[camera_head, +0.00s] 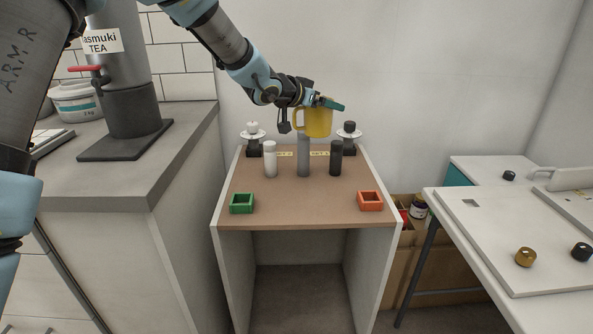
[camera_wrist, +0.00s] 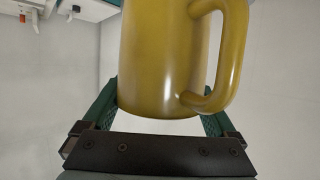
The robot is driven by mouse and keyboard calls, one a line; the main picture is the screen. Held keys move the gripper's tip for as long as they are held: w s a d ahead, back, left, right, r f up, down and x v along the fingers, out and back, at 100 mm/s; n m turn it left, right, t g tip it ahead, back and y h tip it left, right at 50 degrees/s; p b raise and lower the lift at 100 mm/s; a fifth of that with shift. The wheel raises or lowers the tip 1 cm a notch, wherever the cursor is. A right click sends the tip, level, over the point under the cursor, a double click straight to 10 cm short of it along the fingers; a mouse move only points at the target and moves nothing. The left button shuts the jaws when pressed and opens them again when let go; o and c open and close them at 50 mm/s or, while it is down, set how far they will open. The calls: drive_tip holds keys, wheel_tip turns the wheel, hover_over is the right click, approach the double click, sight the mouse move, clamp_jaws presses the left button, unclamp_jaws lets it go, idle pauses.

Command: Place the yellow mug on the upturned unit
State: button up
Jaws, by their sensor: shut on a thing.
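The yellow mug (camera_head: 318,124) is upright in the air above the back part of the upturned unit (camera_head: 300,212), a brown-topped, open-fronted cabinet with white sides. My gripper (camera_head: 322,103) is shut on the mug near its top. In the wrist view the mug (camera_wrist: 160,60) sits between the green fingers, its handle on the right and its rim cut off. The mug's base overlaps the top of a grey cylinder in the head view; I cannot tell whether they touch.
On the unit stand a white cylinder (camera_head: 270,159), the grey cylinder (camera_head: 303,158) and a black cylinder (camera_head: 336,158). A green tray (camera_head: 241,204) and a red tray (camera_head: 370,201) lie near the front corners. Two small stands (camera_head: 253,136) (camera_head: 348,136) are at the back. The front middle is clear.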

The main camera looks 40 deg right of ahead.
wheel_tip(320, 180, down, 18)
drive_tip(key=shift+w+r+p, duration=0.1)
drive_tip(key=shift+r+p, duration=0.1)
drive_tip(key=shift+p, duration=0.15)
drive_tip(key=shift+f, duration=0.15)
drive_tip(key=o, duration=1.3)
drive_tip(key=shift+f, duration=0.1)
drive_tip(key=shift+a+r, duration=0.15)
drive_tip(key=shift+r, duration=0.1)
drive_tip(key=b+v, duration=0.1)
drive_tip(key=v, duration=1)
drive_tip(key=shift+a+r+b, duration=0.2)
drive_tip(key=shift+a+b, duration=0.05)
drive_tip(key=shift+b, duration=0.05)
